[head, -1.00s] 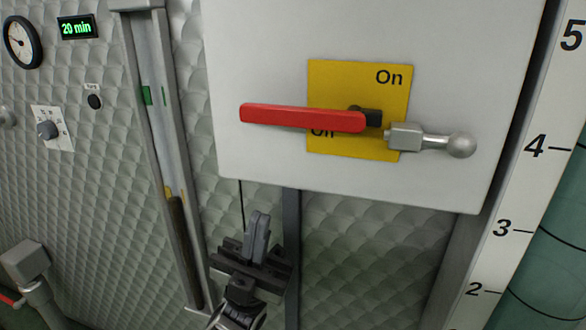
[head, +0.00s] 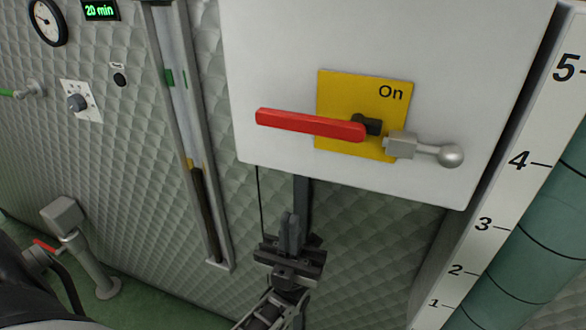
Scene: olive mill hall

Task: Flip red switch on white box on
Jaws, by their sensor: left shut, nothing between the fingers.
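The white box (head: 270,50) fills the upper middle of the head view. On its front is a yellow plate (head: 345,88) with the word "On" at its upper right. A red switch handle (head: 305,124) lies across the plate, nearly level, pointing left from a dark pivot. The handle covers whatever lettering is below it. A grey metal arm with a ball end (head: 448,155) sits right of the pivot. My left gripper (head: 290,228) is below the box, fingers up and together, empty and apart from the handle. My right gripper is not in view.
A sight tube (head: 198,190) stands on the quilted metal wall left of the box. A dial gauge (head: 47,20), a display (head: 100,10) and a knob (head: 77,102) are farther left. A grey post (head: 85,250) stands lower left. A numbered scale (head: 500,190) is at right.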

